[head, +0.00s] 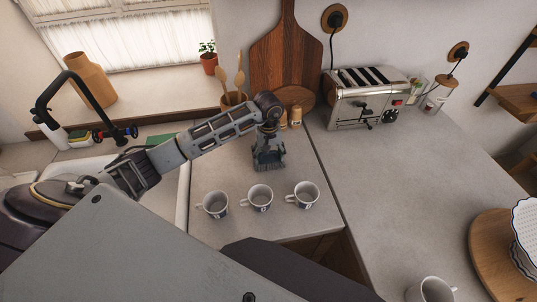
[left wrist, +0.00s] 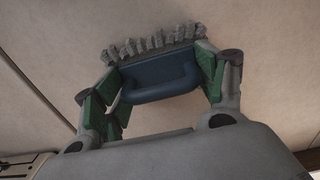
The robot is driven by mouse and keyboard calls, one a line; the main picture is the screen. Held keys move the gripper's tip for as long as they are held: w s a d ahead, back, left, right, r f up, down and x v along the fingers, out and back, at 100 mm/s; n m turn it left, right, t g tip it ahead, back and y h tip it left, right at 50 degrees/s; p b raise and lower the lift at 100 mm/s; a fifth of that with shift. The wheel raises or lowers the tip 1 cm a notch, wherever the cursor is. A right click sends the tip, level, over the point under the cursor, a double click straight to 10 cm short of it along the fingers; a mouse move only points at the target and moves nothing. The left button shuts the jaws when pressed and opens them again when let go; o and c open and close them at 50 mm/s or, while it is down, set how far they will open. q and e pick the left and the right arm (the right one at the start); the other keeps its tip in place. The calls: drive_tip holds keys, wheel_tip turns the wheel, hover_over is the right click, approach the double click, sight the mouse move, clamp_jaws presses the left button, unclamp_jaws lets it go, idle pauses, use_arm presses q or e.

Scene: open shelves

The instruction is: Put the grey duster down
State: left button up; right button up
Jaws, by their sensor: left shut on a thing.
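The grey duster (left wrist: 152,42) has a shaggy grey fringe and a dark blue-grey looped handle (left wrist: 160,76). In the left wrist view it sits between the green-padded fingers of my left gripper (left wrist: 155,88), which is shut on it. In the head view my left gripper (head: 268,147) is over the worktop behind the row of cups. The duster (head: 268,163) shows there only as a small dark grey shape at the fingers. I cannot tell whether it touches the worktop. My right gripper is in neither view.
Three white cups stand in a row, left (head: 215,204), middle (head: 260,197) and right (head: 303,195). A utensil pot (head: 232,100), cutting board (head: 287,60) and toaster (head: 365,97) stand behind. The sink (head: 180,200) is left. The right worktop (head: 400,180) has clear room.

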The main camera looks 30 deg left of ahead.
use_arm(q)
drive_tip(key=shift+f, duration=0.15)
drive_tip(key=o, duration=1.1)
drive_tip(key=shift+o, duration=0.2)
drive_tip(key=shift+w+r, duration=0.1)
drive_tip(key=shift+r, duration=0.7)
drive_tip(key=shift+r+b, duration=1.4)
drive_tip(key=shift+r, duration=3.9)
drive_tip(key=shift+s+d, duration=0.1)
drive_tip(key=shift+s, duration=0.1)
